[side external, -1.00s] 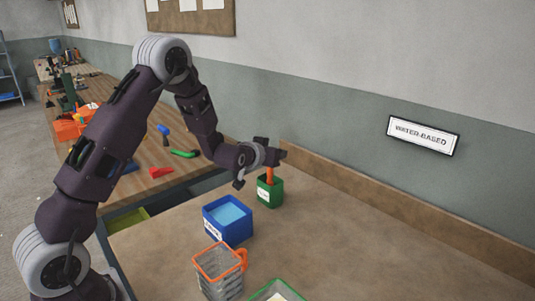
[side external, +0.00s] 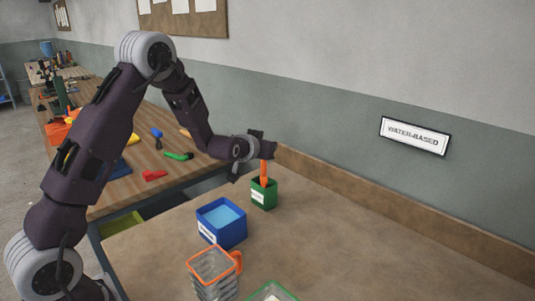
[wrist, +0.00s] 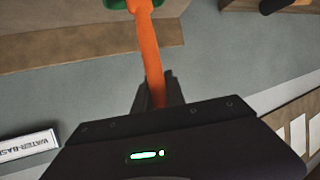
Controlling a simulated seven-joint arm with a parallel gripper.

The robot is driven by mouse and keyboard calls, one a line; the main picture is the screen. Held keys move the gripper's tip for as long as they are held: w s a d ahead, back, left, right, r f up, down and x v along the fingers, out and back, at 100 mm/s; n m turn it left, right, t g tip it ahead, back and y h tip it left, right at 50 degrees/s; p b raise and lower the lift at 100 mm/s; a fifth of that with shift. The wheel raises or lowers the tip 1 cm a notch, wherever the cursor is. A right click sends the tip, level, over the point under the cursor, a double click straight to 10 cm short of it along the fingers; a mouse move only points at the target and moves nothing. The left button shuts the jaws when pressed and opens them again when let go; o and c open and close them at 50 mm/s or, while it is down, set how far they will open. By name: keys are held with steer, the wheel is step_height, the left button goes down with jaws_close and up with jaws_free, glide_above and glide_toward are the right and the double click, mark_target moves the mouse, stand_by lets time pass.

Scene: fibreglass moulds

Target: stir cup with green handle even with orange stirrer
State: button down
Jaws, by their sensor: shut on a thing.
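My gripper (side external: 264,150) is shut on the upper part of the orange stirrer (side external: 264,173). The stirrer stands nearly upright, its lower end hidden inside the small green holder (side external: 264,196). The wrist view shows the orange stirrer (wrist: 150,50) running from between my fingers (wrist: 157,92) to the green holder (wrist: 122,4) at the top edge. A clear cup with a green rim (side external: 290,290) is cut off by the bottom edge of the side view; its handle is out of view.
A blue box (side external: 221,225) with light blue contents stands in front of the green holder. A clear cup with an orange rim and handle (side external: 236,262) stands nearer the camera. A WATER-BASED sign (side external: 415,136) hangs on the wall. The table's right side is clear.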

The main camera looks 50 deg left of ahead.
step_height(320, 180, up, 8)
steer(key=shift+r, duration=0.2)
stand_by(0.4)
stand_by(1.0)
